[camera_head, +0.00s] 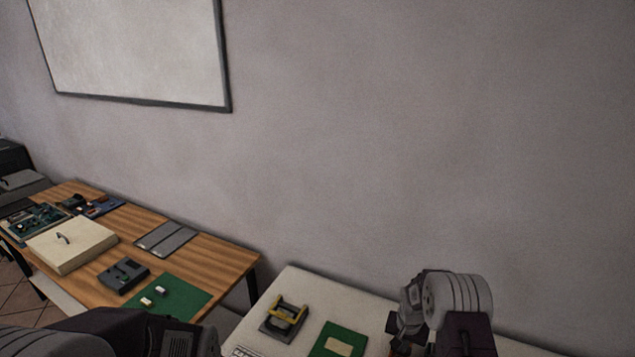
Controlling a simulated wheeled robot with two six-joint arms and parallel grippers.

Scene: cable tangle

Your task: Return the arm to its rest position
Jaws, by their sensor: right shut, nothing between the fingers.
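My right arm (455,305) rises at the bottom right, in front of the white table. Its gripper (400,338) points down at the lower edge of the picture, shut and empty, with its fingertips partly cut off. My left arm (125,335) shows as a dark and grey link at the bottom left. My left gripper is out of the picture.
The white table (300,284) carries a black-and-yellow device (285,315) and a green board (338,341). The wooden table (215,262) at left holds a beige lidded box (72,247), a grey device (123,276), grey panels (166,238) and a green mat (180,300). A wall stands behind.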

